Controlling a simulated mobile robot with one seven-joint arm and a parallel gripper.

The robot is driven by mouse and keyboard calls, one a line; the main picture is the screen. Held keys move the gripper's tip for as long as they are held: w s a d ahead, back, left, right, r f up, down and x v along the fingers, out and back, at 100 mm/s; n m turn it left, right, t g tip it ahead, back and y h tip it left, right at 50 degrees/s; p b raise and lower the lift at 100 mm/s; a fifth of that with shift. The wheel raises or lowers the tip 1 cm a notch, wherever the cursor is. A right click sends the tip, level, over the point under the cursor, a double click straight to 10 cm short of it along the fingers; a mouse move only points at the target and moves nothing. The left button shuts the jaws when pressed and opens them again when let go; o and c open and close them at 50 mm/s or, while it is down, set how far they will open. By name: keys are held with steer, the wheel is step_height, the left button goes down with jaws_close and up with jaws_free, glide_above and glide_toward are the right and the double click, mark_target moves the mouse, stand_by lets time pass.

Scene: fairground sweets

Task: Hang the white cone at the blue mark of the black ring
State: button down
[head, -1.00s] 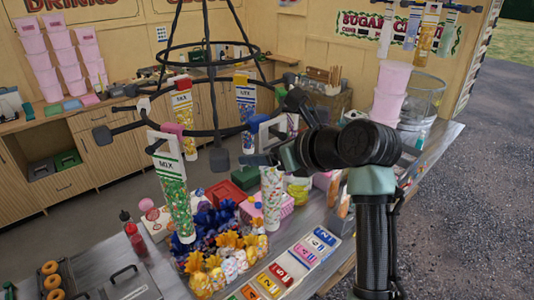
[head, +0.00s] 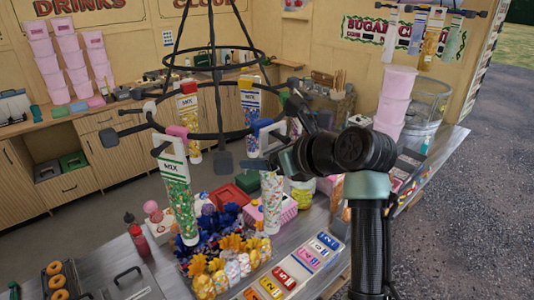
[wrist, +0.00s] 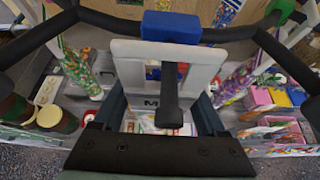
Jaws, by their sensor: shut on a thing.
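The black ring (head: 222,136) hangs over the counter; its blue mark (head: 265,123) shows at the near right and also in the wrist view (wrist: 170,27). The white cone (head: 271,205), a clear sweets-filled cone under a white hanger frame (wrist: 125,62), hangs upright from my gripper (wrist: 160,122). My gripper is shut on it, below the frame's opening. In the wrist view the frame's top bar lies across the blue mark's black peg (wrist: 172,88), close to the mark. The peg comes out through the opening. I cannot tell whether the bar rests on the peg.
Other filled cones hang on the ring, one at the pink mark (head: 177,131) on the left. Another hangs close on the right in the wrist view (wrist: 243,75). Below are bagged sweets (head: 232,262), a price strip (head: 300,262) and a pink box (head: 284,205) on the counter.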

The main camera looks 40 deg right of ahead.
steer(key=shift+w+f, duration=0.2)
steer(key=shift+w, duration=0.15)
jaws_free()
steer(key=shift+s, duration=0.1)
steer(key=shift+r, duration=0.1)
steer(key=v, duration=1)
stand_by(0.4)
stand_by(0.5)
